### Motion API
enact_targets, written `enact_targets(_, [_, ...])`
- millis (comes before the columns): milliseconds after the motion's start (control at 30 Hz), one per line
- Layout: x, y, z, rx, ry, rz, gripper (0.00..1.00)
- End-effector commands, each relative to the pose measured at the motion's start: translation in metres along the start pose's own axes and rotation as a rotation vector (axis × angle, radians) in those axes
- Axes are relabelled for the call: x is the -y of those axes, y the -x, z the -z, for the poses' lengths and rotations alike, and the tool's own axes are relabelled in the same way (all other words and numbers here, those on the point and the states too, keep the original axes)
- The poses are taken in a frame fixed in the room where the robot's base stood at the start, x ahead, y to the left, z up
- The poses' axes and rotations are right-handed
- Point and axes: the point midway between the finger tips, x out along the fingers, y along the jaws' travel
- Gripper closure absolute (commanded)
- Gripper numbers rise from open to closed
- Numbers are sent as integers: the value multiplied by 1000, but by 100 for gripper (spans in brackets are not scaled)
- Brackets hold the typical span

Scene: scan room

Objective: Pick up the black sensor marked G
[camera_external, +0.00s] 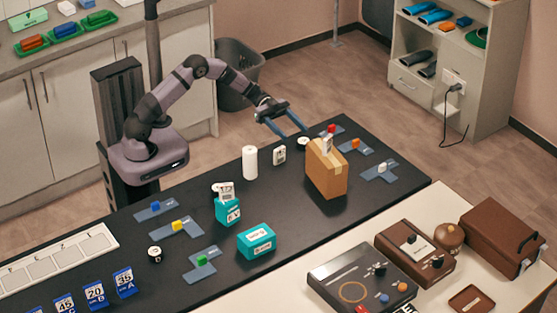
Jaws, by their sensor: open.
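My gripper (287,133) is open and empty above the far side of the black table (205,282), with its two blue fingers apart and pointing down. No sensor with a readable G shows. A small dark round item with a white top (155,254) sits at the left of the table, far from my gripper. Another small round item with a pale top (303,142) sits close to the right finger in the picture. Their marks are too small to read.
A cardboard box (326,170) stands right of my gripper. A white cylinder (250,163) and a small white device (279,155) stand nearby. Teal boxes (256,241) stand mid-table. Grey-blue pads with coloured blocks lie around. A pale table (430,297) holds brown cases. The middle right of the black table is mostly clear.

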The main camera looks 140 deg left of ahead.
Motion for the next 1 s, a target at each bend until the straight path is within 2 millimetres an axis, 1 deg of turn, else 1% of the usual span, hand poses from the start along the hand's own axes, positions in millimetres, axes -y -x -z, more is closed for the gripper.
enact_targets(67, [0, -1, -5, 0, -1, 0, 39])
enact_targets(167, [0, -2, -6, 0, -2, 0, 39])
enact_targets(433, [0, -20, -6, 0, -1, -1, 39])
enact_targets(667, [0, -26, -6, 0, -1, -1, 39])
enact_targets(767, [0, -36, -7, 1, -1, -2, 39])
enact_targets(1000, [1, -66, -8, 1, -2, -1, 39])
